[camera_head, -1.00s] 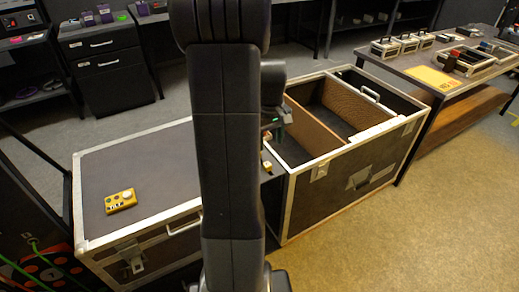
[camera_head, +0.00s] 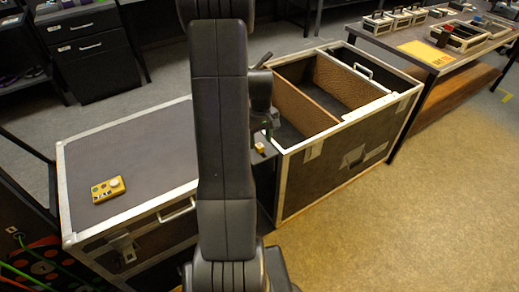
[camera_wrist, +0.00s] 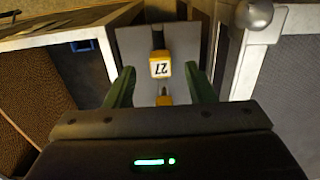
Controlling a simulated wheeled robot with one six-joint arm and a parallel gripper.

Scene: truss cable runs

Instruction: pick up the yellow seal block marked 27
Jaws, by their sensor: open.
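The yellow seal block marked 27 (camera_wrist: 160,66) shows in the wrist view with its white label facing me, the number upside down. It sits on a grey surface (camera_wrist: 133,42) between the two cases. In the head view the block (camera_head: 260,147) is a small yellow patch just right of my arm. My gripper (camera_wrist: 161,76) is open, its two green fingers apart with the block lined up in the gap between them. I cannot tell how far the fingertips are above it. In the head view my gripper (camera_head: 270,128) is mostly hidden behind my arm.
A closed case (camera_head: 130,150) with a yellow button box (camera_head: 108,190) stands at left. An open case with a divider (camera_head: 305,98) stands at right. A second yellow piece (camera_wrist: 165,100) shows nearer my palm. A silver ball corner (camera_wrist: 254,14) is close right of the block.

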